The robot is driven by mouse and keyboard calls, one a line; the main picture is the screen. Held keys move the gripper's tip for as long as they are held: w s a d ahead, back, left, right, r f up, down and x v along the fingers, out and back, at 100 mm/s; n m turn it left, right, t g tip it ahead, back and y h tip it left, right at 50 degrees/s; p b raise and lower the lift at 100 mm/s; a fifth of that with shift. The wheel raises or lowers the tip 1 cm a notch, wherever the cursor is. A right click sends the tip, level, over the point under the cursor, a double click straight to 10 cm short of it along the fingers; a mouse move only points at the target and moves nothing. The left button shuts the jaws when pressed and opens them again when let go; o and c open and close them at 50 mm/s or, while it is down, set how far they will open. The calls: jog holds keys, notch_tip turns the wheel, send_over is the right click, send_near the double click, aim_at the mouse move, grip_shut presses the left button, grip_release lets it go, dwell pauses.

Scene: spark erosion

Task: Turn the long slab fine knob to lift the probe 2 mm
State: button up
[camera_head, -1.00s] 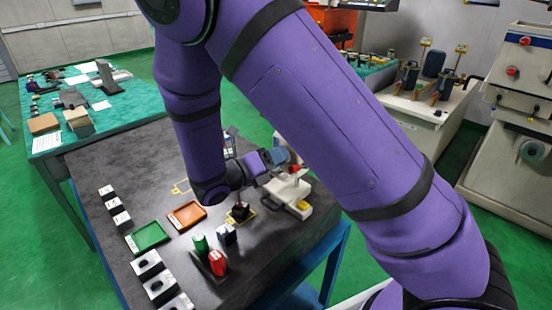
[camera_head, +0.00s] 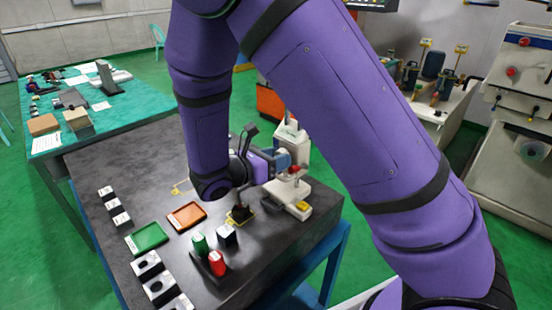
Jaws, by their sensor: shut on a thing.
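The pale gauge stand (camera_head: 291,190) sits at the right side of the dark bench top. Its upright column (camera_head: 291,135) rises behind my gripper, and a small red part (camera_head: 294,169) shows beside the gripper. My gripper (camera_head: 287,164) comes in from the left against the stand, at about the height of that red part. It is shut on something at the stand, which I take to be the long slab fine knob. The jaws and my wrist hide the knob, so its angle cannot be read. The probe tip is too small to tell.
The bench (camera_head: 110,165) holds a green tray (camera_head: 148,238), an orange tray (camera_head: 187,215), and green (camera_head: 200,244) and red (camera_head: 217,263) cylinders near the front.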

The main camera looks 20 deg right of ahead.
jog(key=shift+s+m+y, duration=0.1)
jog(key=shift+m+y, duration=0.2)
jog(key=shift+m, duration=1.1)
jog(key=o, duration=0.6)
jog(key=shift+o, duration=0.2)
jog(key=v, duration=1)
jog(key=shift+s+a, duration=0.25)
jog(key=shift+a, duration=0.1)
